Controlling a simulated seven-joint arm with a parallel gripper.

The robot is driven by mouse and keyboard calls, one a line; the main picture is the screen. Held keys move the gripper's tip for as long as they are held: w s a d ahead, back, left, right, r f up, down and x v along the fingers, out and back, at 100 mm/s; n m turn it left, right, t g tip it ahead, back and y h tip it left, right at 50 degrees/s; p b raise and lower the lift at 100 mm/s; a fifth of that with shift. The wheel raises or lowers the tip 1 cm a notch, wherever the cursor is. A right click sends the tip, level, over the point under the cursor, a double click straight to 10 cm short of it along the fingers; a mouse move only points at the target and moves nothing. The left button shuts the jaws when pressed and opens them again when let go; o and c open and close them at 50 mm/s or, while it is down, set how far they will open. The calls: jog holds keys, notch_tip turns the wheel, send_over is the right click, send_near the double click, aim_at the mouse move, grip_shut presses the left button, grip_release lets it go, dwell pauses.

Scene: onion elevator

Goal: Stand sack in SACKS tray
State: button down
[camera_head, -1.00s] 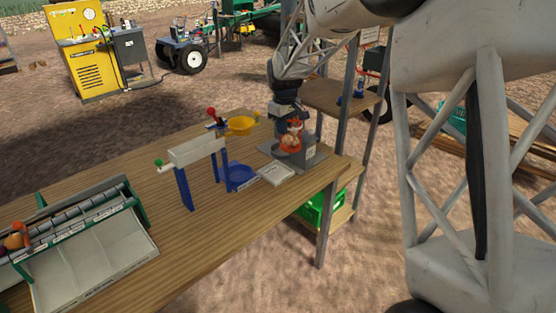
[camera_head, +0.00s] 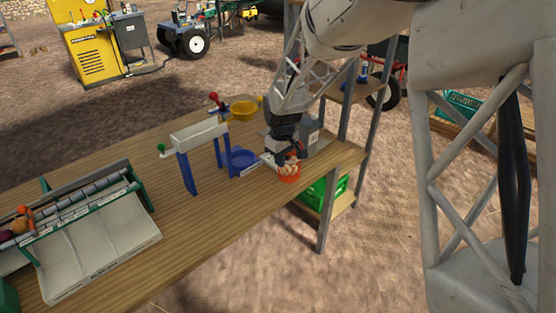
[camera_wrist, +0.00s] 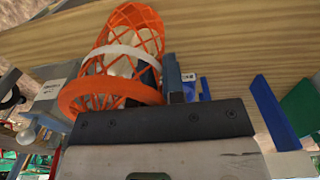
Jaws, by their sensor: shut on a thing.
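An orange net sack (camera_head: 289,173) with pale onions in it is at the right end of the table, in front of the grey stand. My gripper (camera_head: 286,152) is shut on the sack from above. In the wrist view the sack (camera_wrist: 118,92) shows its mesh, a white band and an orange ring, and it runs up and away from the gripper. I cannot tell whether its base touches the table. A pale, divided tray (camera_head: 105,245) with a lettered front edge is at the table's left; the lettering is too small to read.
A roller rack (camera_head: 85,198) lies behind the tray. A grey stand (camera_head: 310,135) is behind the sack. A green crate (camera_head: 325,190) is below. Bare wood lies between sack and tray.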

jog(key=w+a+f, duration=0.1)
jog(key=w+a, duration=0.3)
jog(key=w, duration=1.1)
jog(key=shift+w+f, duration=0.2)
jog(key=shift+w, duration=0.05)
jog(key=shift+a+f, duration=0.1)
jog(key=shift+f, duration=1.7)
jog(key=shift+f, duration=0.1)
jog(key=c, duration=1.2)
grip_release()
